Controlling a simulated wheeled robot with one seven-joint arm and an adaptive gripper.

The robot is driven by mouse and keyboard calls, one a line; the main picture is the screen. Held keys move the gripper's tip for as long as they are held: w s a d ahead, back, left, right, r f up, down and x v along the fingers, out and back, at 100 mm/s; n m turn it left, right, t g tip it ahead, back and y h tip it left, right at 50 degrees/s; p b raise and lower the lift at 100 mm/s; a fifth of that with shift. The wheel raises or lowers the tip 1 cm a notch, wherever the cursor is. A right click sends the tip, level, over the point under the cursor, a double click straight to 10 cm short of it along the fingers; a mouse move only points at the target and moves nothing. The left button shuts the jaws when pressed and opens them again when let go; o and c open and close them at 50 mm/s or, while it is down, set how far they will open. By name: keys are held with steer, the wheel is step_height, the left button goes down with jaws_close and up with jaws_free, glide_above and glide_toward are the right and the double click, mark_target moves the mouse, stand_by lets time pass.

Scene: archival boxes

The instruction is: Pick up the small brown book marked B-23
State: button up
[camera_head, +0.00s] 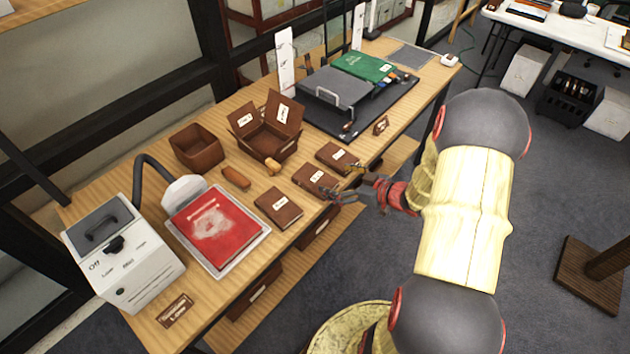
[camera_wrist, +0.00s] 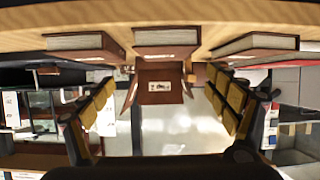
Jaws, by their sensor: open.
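Three small brown books with white labels lie flat in a row near the table's front edge: a near one (camera_head: 279,208), a middle one (camera_head: 312,181) and a far one (camera_head: 337,158). Their label text is too small to read, so I cannot tell which is B-23. My gripper (camera_head: 347,183) is open and empty at the table edge, beside the middle book. In the wrist view, which looks upside down, the open fingers (camera_wrist: 163,82) point toward the middle book (camera_wrist: 165,38). The other books show to its left (camera_wrist: 84,46) and right (camera_wrist: 255,45).
An open brown box (camera_head: 268,140), a brown bin (camera_head: 197,149) and a red book on a tray (camera_head: 215,230) stand on the table (camera_head: 240,285). A white machine (camera_head: 122,255) is at the near left. Labelled brown boxes (camera_head: 318,228) sit below the table edge.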

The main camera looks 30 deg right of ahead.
mark_target(316, 179)
steer(key=shift+a+f, duration=0.25)
steer(key=shift+a, duration=0.05)
steer(key=shift+w+a+f+y+b, duration=0.15)
steer(key=shift+w+a+f+b, duration=0.15)
steer(key=shift+w, duration=0.2)
steer(key=shift+w+a+f+y+b, duration=0.15)
steer(key=shift+w+a+f+b, duration=0.05)
steer(key=shift+w+f+b, duration=0.2)
steer(key=b+x, duration=0.1)
steer(key=x, duration=0.1)
steer(key=b+x, duration=0.1)
steer(key=x, duration=0.1)
steer(key=shift+f, duration=0.4)
steer(key=shift+w+a, duration=0.1)
steer(key=shift+w, duration=0.15)
steer(key=shift+c, duration=1.2)
steer(key=c, duration=1.1)
steer(key=shift+c, duration=0.3)
